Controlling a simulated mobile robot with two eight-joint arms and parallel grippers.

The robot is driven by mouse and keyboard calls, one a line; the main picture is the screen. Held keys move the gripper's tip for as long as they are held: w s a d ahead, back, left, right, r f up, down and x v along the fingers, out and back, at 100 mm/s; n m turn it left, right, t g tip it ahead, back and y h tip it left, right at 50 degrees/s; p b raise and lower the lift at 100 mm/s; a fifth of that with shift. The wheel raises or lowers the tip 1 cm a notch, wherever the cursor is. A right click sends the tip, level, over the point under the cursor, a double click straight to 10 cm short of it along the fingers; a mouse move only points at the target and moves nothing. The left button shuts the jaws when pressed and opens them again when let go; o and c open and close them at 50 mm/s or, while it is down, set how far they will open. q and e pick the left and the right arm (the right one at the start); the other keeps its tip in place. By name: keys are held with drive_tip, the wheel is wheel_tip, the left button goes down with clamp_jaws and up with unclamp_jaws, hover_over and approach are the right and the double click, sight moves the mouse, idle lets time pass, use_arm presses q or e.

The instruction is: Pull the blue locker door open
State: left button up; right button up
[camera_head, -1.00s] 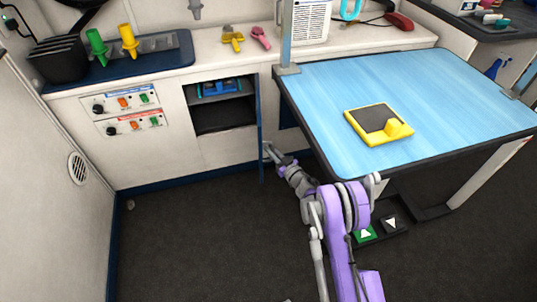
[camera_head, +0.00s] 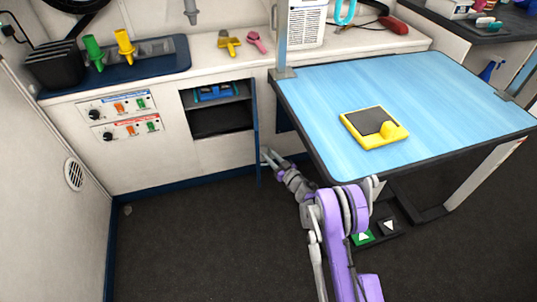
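The blue locker door (camera_head: 257,135) stands swung out from the cabinet front and shows nearly edge-on as a thin blue strip. The locker's opening (camera_head: 222,121) is uncovered to its left, with a shelf and a dark inside. My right gripper (camera_head: 267,156) is at the lower part of the door, on its right-hand, outer side. Its fingertips are close to the door's face. The fingers are small here, so I cannot tell whether they are shut on anything, and no handle can be made out. My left gripper is out of view.
A blue-topped grooming table (camera_head: 320,95) with a yellow-edged device (camera_head: 374,127) stands right of the door, above my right arm. Pedals (camera_head: 376,231) lie on the floor beneath it. The dark floor (camera_head: 190,240) left of my arm is clear.

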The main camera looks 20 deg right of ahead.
drive_tip(key=p+v, duration=0.1)
drive_tip(key=v, duration=0.9)
drive_tip(key=shift+p, duration=0.3)
